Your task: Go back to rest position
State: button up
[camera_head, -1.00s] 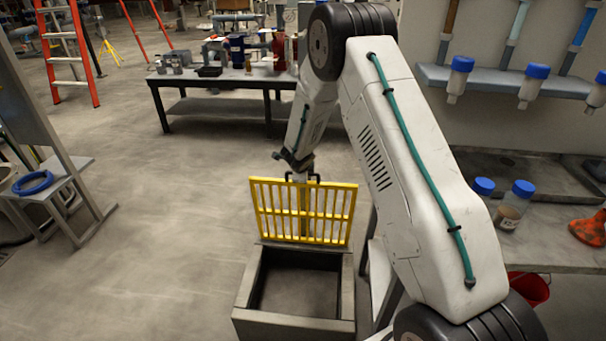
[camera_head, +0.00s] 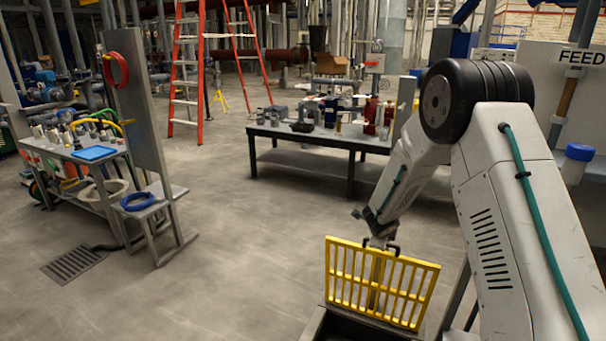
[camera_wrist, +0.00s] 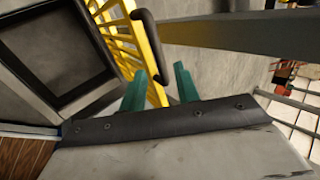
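A yellow barred grate (camera_head: 381,284) stands raised, tilted slightly back, at the far edge of a grey open-topped box (camera_head: 318,325). A dark handle (camera_head: 396,249) sits at its top edge. My gripper (camera_head: 379,238) is just behind the top of the grate; its fingers are hard to make out there. In the wrist view, the two teal fingers (camera_wrist: 160,88) are apart, with a gap between them. The yellow grate (camera_wrist: 145,50) and its dark handle (camera_wrist: 147,35) lie just beyond and partly between the fingertips. I cannot tell whether a finger touches them.
A dark bench (camera_head: 300,137) with bottles and vessels stands behind the grate. An orange ladder (camera_head: 201,75) stands farther back. The middle floor is clear.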

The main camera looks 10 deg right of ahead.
jog(key=s+d+r+m+g+h, duration=0.25)
jog(key=s+r+m, duration=0.35)
jog(key=s+m, duration=0.6)
jog(key=s+d+r+m+g+h, duration=0.15)
jog(key=s+r+m+g, duration=0.4)
jog(key=m, duration=1.05)
jog(key=s+a+r+m+t+y, duration=0.1)
jog(key=s+a+r+m, duration=0.3)
jog(key=s, duration=0.6)
jog(key=s+a+r+m+y, duration=0.4)
jog(key=s+r+m, duration=0.3)
jog(key=s, duration=0.3)
jog(key=s+a+r+m+t+y, duration=0.1)
jog(key=s+a+r+m+y, duration=0.2)
jog(key=s+a+r+m, duration=0.3)
jog(key=shift+s+r+m+t, duration=0.3)
jog(key=shift+s+m, duration=0.7)
jog(key=shift+s, duration=1.6)
